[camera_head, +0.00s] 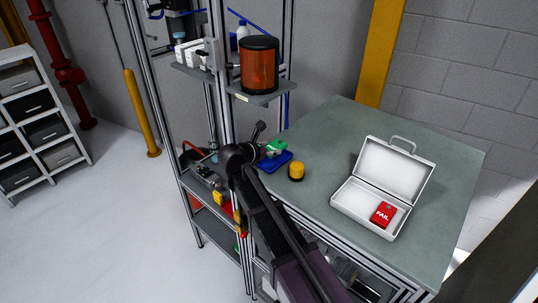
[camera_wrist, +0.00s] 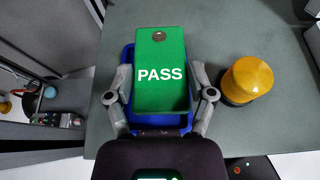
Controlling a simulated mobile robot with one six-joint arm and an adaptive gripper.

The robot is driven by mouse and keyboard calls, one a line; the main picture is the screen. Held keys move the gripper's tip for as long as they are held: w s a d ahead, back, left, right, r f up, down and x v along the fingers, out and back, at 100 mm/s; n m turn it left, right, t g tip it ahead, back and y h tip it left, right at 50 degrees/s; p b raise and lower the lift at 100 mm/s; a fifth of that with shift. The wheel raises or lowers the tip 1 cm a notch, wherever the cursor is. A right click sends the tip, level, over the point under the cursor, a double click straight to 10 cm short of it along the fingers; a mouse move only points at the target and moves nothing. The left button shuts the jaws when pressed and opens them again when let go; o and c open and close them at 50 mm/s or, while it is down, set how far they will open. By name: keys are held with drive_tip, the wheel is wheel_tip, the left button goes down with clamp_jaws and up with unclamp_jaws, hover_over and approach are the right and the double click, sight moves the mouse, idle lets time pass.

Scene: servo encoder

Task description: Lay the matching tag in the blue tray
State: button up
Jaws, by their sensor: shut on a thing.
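The green tag marked PASS (camera_wrist: 160,92) is between the fingers of my gripper (camera_wrist: 160,98) in the wrist view. My gripper is shut on its two sides. The blue tray (camera_wrist: 129,62) lies below the tag, mostly hidden by it. In the head view the green tag (camera_head: 275,147) shows over the blue tray (camera_head: 276,165), near the left side of the table; my arm partly covers the gripper there. I cannot tell whether the tag touches the tray. A red tag marked FAIL (camera_head: 383,214) lies in the open white case (camera_head: 350,207).
An amber beacon with a dark base (camera_head: 296,171) stands on the table just right of the tray; it also shows in the wrist view (camera_wrist: 248,80). The green-grey tabletop (camera_head: 335,135) is clear behind and between the beacon and case. A metal rack (camera_head: 222,110) stands to the left.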

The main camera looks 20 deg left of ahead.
sight(270, 163)
drive_tip(key=shift+w+a, duration=0.25)
drive_tip(key=shift+w, duration=0.05)
drive_tip(key=shift+w+a+f+b, duration=0.1)
drive_tip(key=shift+w+f+b, duration=0.1)
drive_tip(key=shift+f+b, duration=1.6)
drive_tip(key=shift+f, duration=0.05)
drive_tip(key=shift+f+b, duration=0.6)
drive_tip(key=o, duration=1.1)
drive_tip(key=shift+r, duration=0.2)
